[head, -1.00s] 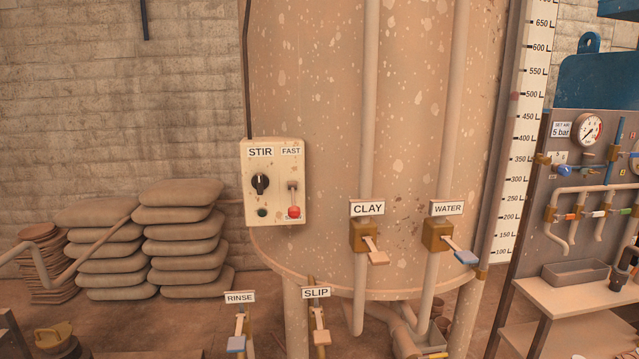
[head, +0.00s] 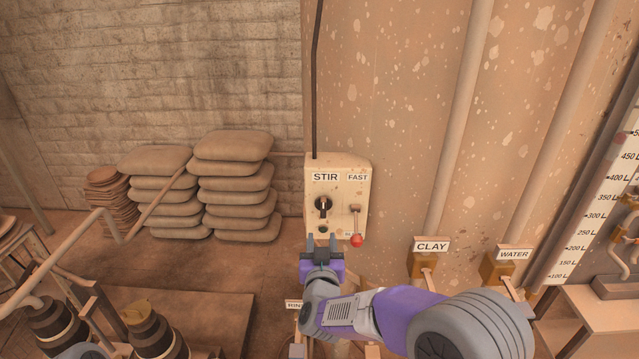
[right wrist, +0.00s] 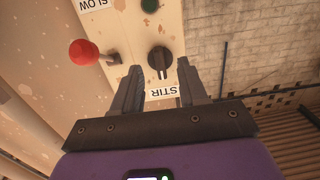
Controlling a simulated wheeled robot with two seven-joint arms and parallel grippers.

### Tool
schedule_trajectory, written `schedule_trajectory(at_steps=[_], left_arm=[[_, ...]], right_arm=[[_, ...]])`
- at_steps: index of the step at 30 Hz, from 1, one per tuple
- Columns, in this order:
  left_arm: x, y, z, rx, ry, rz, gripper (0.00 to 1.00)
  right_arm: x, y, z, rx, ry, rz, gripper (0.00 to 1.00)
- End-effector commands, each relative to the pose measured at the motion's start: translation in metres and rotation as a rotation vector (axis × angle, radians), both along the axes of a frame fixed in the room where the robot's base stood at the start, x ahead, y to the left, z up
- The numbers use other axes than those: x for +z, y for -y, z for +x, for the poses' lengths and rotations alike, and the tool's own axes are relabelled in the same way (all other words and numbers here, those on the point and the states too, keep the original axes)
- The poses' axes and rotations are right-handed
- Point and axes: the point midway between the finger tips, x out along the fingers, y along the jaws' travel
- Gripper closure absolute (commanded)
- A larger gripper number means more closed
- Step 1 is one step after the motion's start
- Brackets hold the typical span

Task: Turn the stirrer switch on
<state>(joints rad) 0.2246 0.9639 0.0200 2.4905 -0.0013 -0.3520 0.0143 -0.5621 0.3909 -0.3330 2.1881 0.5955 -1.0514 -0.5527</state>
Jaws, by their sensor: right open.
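The cream stirrer box (head: 338,170) is on the tank's side, with a STIR label over a black rotary switch (head: 322,206). The switch's ridge stands roughly upright. My right gripper (head: 321,240) is open and empty, just below the switch in the head view. In the right wrist view the switch (right wrist: 159,60) shows between and beyond the two fingertips (right wrist: 158,72), with no contact that I can make out. My left gripper is not in view.
A red-knobbed lever (head: 357,240) under a FAST label sits right beside the switch, and a dark green button (right wrist: 150,5) is on the same box. CLAY (head: 431,246) and WATER (head: 513,254) valves are to the right. Stacked sacks (head: 235,190) lie left.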

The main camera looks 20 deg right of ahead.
Motion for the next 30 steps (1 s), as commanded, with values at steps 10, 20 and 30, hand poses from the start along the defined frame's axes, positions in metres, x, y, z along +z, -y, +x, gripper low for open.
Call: schedule_trajectory(at_steps=[10,20,30], left_arm=[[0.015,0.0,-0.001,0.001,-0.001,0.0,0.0],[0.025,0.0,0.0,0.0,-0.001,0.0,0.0],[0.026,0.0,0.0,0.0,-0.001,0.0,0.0]], right_arm=[[0.033,0.011,0.024,-0.031,0.049,-0.006,0.57],[0.032,0.022,0.066,-0.027,0.049,-0.004,0.57],[0.031,0.024,0.071,-0.026,0.049,-0.003,0.57]])
